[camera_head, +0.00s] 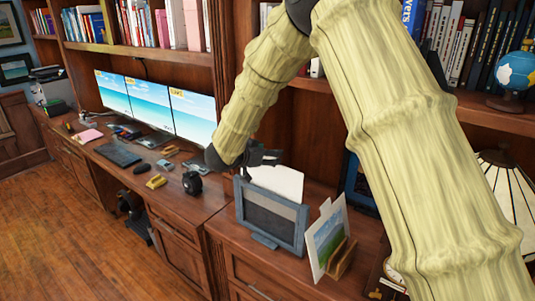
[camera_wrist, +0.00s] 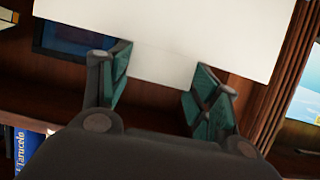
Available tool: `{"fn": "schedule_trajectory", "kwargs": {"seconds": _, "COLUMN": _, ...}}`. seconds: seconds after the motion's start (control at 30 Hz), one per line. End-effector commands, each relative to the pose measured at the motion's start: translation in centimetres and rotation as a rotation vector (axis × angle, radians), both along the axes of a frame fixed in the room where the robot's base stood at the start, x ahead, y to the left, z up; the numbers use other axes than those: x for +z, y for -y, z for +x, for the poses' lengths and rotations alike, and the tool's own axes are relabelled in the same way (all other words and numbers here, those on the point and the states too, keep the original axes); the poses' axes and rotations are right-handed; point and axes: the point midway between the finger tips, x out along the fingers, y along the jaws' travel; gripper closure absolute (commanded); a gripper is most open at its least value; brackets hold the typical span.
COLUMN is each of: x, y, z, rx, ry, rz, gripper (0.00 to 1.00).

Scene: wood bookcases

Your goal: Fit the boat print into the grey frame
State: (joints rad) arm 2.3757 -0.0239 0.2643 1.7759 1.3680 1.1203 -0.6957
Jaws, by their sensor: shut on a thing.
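The grey frame (camera_head: 272,219) stands upright on the lower cabinet top, its dark panel facing me. My gripper (camera_head: 266,158) is above and just behind the frame's top edge. It is shut on a white card (camera_head: 283,182), likely the boat print, whose plain side shows; no boat picture is visible. The card's lower part is hidden behind the frame, and I cannot tell whether it is in the frame or only behind it. In the wrist view, the card (camera_wrist: 170,38) spans across both fingertips (camera_wrist: 160,88).
A landscape print (camera_head: 327,240) leans in a wooden holder (camera_head: 341,259) close to the frame's right. A black tape dispenser-like object (camera_head: 192,183) sits to the left on the desk. A lamp (camera_head: 505,195) stands at far right. Bookshelves rise behind.

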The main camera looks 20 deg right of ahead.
Motion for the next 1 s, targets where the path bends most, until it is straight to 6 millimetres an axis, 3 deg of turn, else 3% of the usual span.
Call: {"fn": "schedule_trajectory", "kwargs": {"seconds": 1.0, "x": -1.9, "y": 0.0, "z": 0.0, "rx": 0.000, "ry": 0.000, "rz": -0.001, "gripper": 0.66}}
